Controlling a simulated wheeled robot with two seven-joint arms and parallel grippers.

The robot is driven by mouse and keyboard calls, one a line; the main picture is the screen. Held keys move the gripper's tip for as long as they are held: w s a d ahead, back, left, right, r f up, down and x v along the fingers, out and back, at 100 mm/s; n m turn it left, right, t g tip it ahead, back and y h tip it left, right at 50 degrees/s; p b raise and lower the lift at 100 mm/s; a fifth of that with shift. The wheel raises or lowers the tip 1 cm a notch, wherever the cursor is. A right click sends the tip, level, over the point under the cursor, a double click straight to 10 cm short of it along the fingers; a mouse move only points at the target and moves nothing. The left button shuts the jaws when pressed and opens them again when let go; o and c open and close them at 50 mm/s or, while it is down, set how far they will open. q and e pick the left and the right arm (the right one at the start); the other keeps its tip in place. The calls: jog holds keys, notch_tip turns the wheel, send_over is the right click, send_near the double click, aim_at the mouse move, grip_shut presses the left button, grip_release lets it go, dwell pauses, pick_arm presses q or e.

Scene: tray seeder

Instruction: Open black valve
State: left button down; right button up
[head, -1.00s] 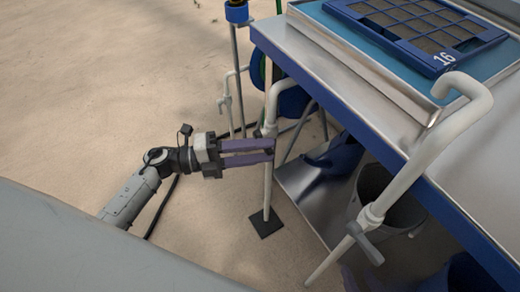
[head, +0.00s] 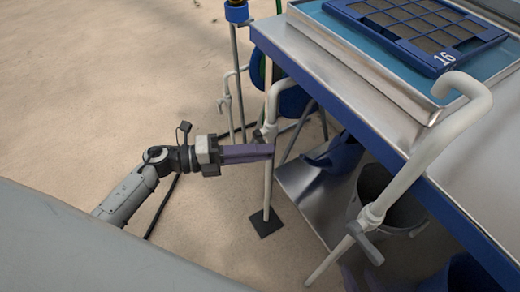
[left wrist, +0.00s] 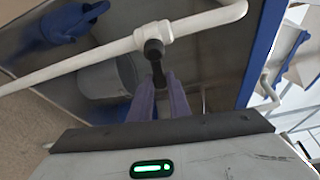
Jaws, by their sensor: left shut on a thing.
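The black valve shows in the left wrist view as a black handle (left wrist: 154,50) on a white pipe (left wrist: 95,52). In the head view the upright white pipe (head: 267,190) carries the valve fitting; its handle is mostly hidden by the fingertips. My left gripper (head: 272,150) reaches in from the left with its purple fingers together at the valve. In the left wrist view the fingers (left wrist: 164,82) close around the lower end of the handle. My right gripper is not in view.
A metal table with a blue edge (head: 345,118) stands right of the gripper and bears a blue seed tray (head: 405,42). A second white pipe (head: 425,155) with a grey handle (head: 367,247) stands nearer. A blue watering can (head: 340,155) is under the table. Open floor lies left.

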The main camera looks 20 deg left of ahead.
pick_arm(q)
jog(key=w+a+f+m+y+p, duration=0.1)
jog(key=m+y, duration=0.1)
jog(key=m, duration=0.2)
jog(key=a+f+m+t+y+p, duration=0.1)
jog(key=m+y, duration=0.1)
jog(key=m, duration=0.2)
jog(key=w+a+f+m+y+p, duration=0.1)
jog(key=f+m+y, duration=0.1)
jog(key=m, duration=0.2)
jog(key=shift+w+a+t+y, duration=0.25)
jog(key=shift+w+t+y, duration=0.1)
jog(key=shift+t+y, duration=0.05)
pick_arm(e)
jog(key=shift+d+r, duration=0.2)
jog(key=shift+r, duration=0.4)
jog(key=shift+s+f, duration=0.1)
jog(key=shift+f, duration=0.05)
pick_arm(q)
jog(key=c, duration=1.7)
grip_release()
jog(key=shift+a, duration=0.1)
jog(key=shift+o, duration=0.2)
pick_arm(e)
jog(key=shift+r, duration=0.2)
